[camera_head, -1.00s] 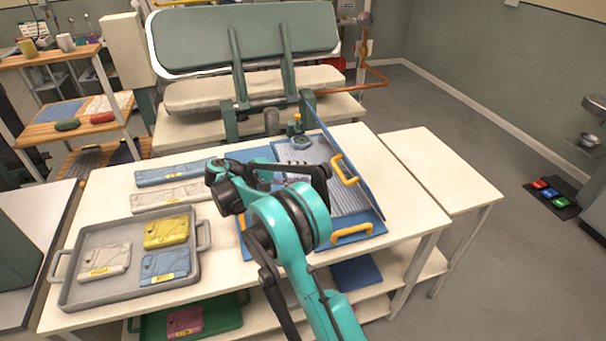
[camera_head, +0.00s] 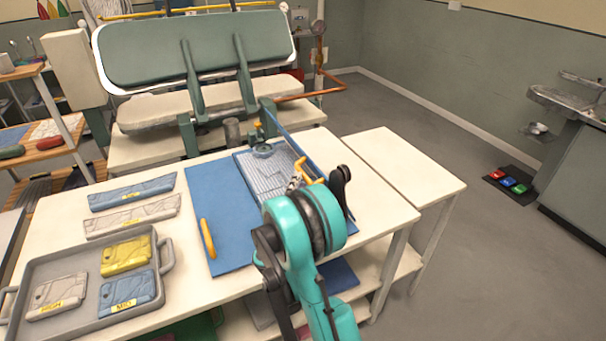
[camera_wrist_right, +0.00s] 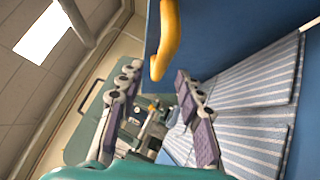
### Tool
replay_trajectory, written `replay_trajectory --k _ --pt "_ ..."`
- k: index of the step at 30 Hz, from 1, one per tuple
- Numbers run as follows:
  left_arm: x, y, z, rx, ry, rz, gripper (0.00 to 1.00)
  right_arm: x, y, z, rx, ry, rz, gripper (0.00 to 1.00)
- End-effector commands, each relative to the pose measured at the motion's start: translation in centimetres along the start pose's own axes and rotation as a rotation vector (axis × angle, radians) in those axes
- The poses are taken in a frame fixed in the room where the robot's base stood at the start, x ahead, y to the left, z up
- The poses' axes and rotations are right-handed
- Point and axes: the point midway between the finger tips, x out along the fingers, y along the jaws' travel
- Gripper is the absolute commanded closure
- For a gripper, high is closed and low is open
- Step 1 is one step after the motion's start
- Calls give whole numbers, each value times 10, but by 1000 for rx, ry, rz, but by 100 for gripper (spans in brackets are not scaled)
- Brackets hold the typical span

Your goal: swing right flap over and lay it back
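The blue folding board lies on the white table with its left panel (camera_head: 222,190) flat. A striped grey garment (camera_head: 262,172) lies on its middle. The right flap (camera_head: 290,142) stands up, seen nearly edge-on in the head view; its blue face (camera_wrist_right: 235,50) fills the upper right of the wrist view. The flap's yellow handle (camera_head: 312,170) also shows in the wrist view (camera_wrist_right: 168,40). My right gripper (camera_head: 296,181) is close to that handle. Its fingers (camera_wrist_right: 157,76) are apart, with the handle's lower end near the gap; contact is unclear. My left gripper is out of view.
A grey tray (camera_head: 168,253) with folded garments stands at the left. Two folded garments (camera_head: 132,193) lie behind it. A large press (camera_head: 190,50) stands behind the table. A bare side table (camera_head: 405,170) stands right of the board. My right arm hides the board's front right.

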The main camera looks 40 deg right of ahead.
Motion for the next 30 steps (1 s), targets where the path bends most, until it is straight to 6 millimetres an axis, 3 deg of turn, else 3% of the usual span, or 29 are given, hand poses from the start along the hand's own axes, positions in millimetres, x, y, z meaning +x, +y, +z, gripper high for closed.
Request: replay_trajectory --k 3,9,19,24,30 --pt "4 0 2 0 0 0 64 21 -1 1 1 -3 -1 64" --pt "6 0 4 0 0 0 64 44 -1 0 1 -1 -1 64" --pt "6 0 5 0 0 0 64 49 0 0 2 -2 -1 64" --pt "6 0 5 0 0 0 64 49 0 0 2 -2 -1 100" --pt "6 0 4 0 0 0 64 49 0 0 3 -2 -2 100"
